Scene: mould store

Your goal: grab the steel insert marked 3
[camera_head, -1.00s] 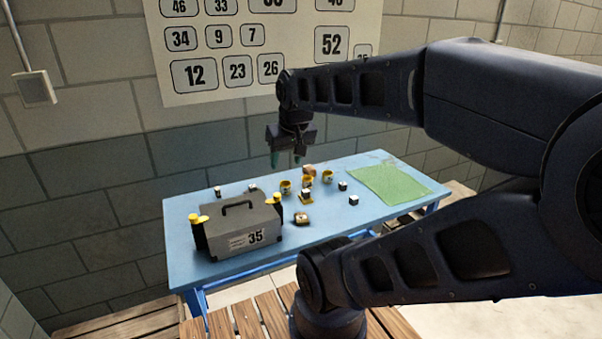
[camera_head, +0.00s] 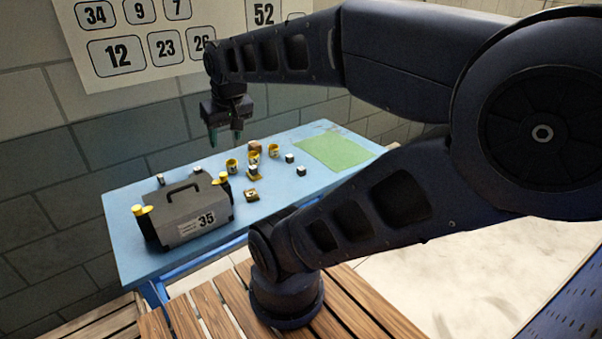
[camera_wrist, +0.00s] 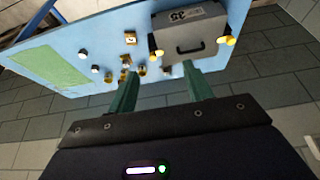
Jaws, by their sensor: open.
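Several small black-and-white blocks stand on the blue table (camera_head: 130,262). Two are at the right, one block (camera_head: 289,158) behind another block (camera_head: 301,171). Two more, a block (camera_head: 161,179) and another block (camera_head: 197,170), are behind the grey case. Another block (camera_head: 253,169) is among yellow cups. Their marks are too small to read, so I cannot tell which is the steel insert marked 3. My gripper (camera_head: 225,139) is open and empty, pointing down above the table's back part. In the wrist view its fingers (camera_wrist: 160,70) are apart with nothing between them.
A grey case (camera_head: 180,212) marked 35, with yellow-topped posts at its ends, fills the table's left front. Yellow cups (camera_head: 273,150) cluster mid-table, with a yellow piece (camera_head: 251,195) nearer the front. A green mat (camera_head: 334,153) lies flat at the right. Wall signs hang behind.

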